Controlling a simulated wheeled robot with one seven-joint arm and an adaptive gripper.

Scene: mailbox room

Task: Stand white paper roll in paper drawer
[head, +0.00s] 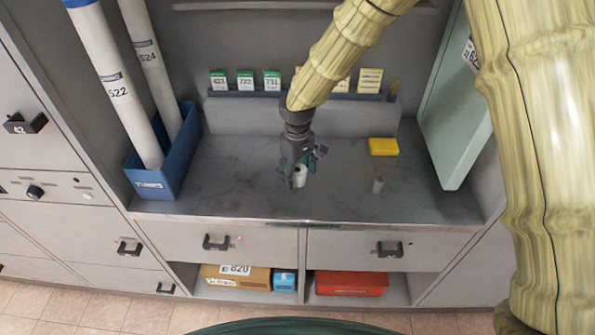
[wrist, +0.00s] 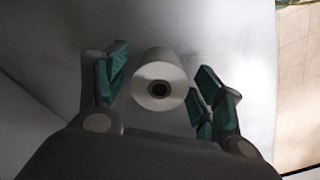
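The white paper roll (head: 300,177) stands on the grey counter near its front edge. In the wrist view the roll (wrist: 160,82) shows its end with a dark core hole, lying between the two green-padded fingers. My gripper (head: 303,165) is at the roll, with its fingers apart. In the wrist view my gripper (wrist: 160,92) is open, with visible gaps between the pads and the roll. Two closed drawers, the left one (head: 260,243) and the right one (head: 345,246), sit under the counter. Which one is the paper drawer I cannot tell.
A yellow block (head: 383,147) lies farther back. A blue bin (head: 160,185) with tall white tubes stands left, a pale green panel (head: 455,120) right. A box (head: 236,277) and red case (head: 350,284) sit below.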

